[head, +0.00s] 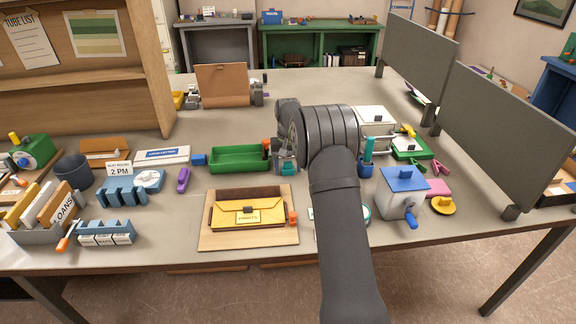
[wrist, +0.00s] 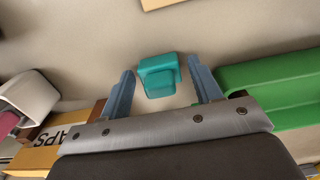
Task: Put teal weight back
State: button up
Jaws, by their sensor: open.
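The teal weight (wrist: 158,75) is a small stepped block on the grey table in the wrist view. My gripper (wrist: 162,70) is open, with one finger on either side of the weight and visible gaps between them. The fingers do not appear to touch it. In the head view my gripper (head: 287,167) is low over the table, just right of the green tray (head: 238,158). My arm and gripper largely hide that spot there, so the weight is hard to make out.
The green tray's wall (wrist: 275,85) is close to the right finger in the wrist view. A yellow pouch (head: 248,213) on a wooden board is in front. A white box with a blue lid (head: 403,180) stands right of my arm.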

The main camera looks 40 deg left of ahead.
dwell(0.4)
jog(key=shift+r, duration=3.55)
notch_tip(320, 180, up, 17)
jog(key=shift+r, duration=0.2)
notch_tip(320, 180, down, 18)
jog(key=shift+r, duration=0.15)
